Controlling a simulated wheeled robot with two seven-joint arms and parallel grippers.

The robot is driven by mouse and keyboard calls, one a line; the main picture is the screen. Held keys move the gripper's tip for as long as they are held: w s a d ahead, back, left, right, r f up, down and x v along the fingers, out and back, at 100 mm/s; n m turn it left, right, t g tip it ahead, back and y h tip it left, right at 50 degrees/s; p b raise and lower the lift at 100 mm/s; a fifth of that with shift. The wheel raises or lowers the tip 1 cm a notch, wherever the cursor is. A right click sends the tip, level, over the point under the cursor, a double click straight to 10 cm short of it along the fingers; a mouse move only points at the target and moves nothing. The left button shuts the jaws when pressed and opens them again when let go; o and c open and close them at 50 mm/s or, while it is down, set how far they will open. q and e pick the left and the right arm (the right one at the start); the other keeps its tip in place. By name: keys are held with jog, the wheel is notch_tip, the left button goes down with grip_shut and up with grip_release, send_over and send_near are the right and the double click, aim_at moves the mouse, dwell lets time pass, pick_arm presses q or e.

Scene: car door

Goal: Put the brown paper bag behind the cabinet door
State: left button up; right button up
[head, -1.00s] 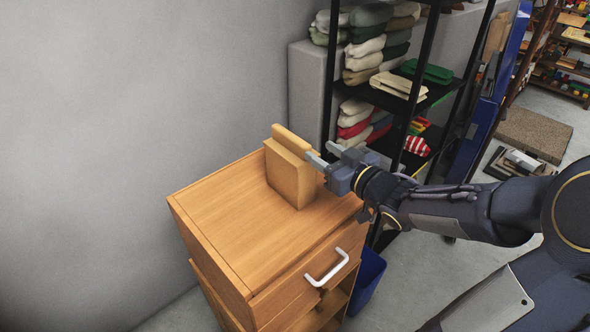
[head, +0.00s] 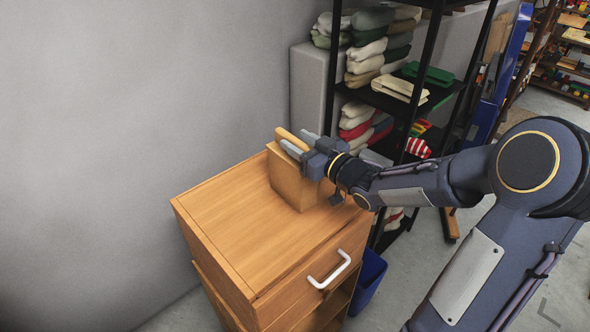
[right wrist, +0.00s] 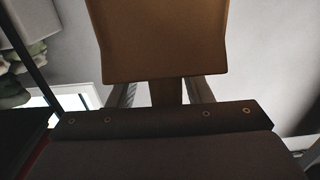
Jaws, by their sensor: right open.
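The brown paper bag (head: 289,186) stands upright on top of the wooden cabinet (head: 225,225), near its back right corner. It fills the upper middle of the right wrist view (right wrist: 158,42). My right gripper (head: 298,144) is open at the top of the bag, with its fingers on either side of the bag's narrow upper part. I cannot tell whether they touch it. The cabinet's front has a panel with a white handle (head: 330,270); it looks closed, with an open shelf space below. My left gripper is out of view.
A black shelf rack (head: 426,60) with folded cloths stands close behind and right of the cabinet. A blue bin (head: 370,275) stands on the floor beside it. A grey wall is at the left. The cabinet top left of the bag is clear.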

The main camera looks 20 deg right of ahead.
jog(key=shift+c, duration=0.3)
grip_shut()
